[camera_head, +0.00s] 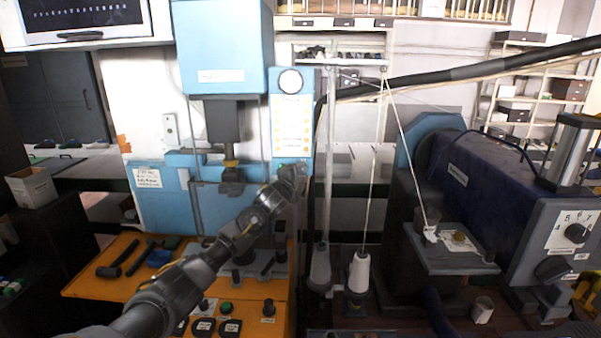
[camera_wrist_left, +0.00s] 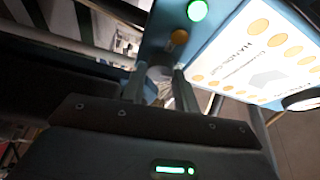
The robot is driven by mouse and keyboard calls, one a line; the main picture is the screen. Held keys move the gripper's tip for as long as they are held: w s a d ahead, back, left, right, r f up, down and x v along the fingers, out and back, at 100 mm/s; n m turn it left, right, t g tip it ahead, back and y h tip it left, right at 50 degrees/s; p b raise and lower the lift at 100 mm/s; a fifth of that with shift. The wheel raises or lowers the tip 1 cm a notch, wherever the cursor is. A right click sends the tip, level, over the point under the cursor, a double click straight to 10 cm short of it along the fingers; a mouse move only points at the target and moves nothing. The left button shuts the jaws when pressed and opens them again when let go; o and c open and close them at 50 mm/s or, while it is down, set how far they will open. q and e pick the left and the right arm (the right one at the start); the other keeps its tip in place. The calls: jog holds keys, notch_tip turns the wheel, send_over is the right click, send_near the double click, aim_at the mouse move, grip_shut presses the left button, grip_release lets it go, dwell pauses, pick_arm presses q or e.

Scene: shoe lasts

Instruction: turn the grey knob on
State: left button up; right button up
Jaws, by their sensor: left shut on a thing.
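The blue panel box (camera_head: 278,90) with a white label of yellow dots hangs beside the blue machine. My left gripper (camera_head: 292,176) is at the lower end of this box and hides the spot it touches. In the left wrist view its two fingers (camera_wrist_left: 160,92) are shut on the pale grey knob (camera_wrist_left: 157,76), one on each side. The knob is at the panel's edge, partly hidden by the fingers. A lit green lamp (camera_wrist_left: 197,10) and a small orange-brown button (camera_wrist_left: 179,37) are on the panel near it. My right gripper is not in view.
An orange bench (camera_head: 95,280) with tools and buttons lies below my left arm. A dark purple machine (camera_head: 480,190) with a small table stands at the right.

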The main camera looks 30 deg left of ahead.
pick_arm(q)
jog(key=shift+m+g, duration=0.3)
jog(key=shift+m, duration=0.5)
jog(key=o, duration=1)
jog(key=shift+s, duration=0.1)
jog(key=shift+s+f, duration=0.1)
jog(key=shift+s, duration=0.2)
jog(key=s+b, duration=0.1)
jog(key=s, duration=0.2)
jog(key=s+b, duration=0.2)
jog(key=s, duration=0.1)
jog(key=s+b, duration=0.1)
jog(key=s, duration=0.3)
jog(key=shift+d, duration=0.3)
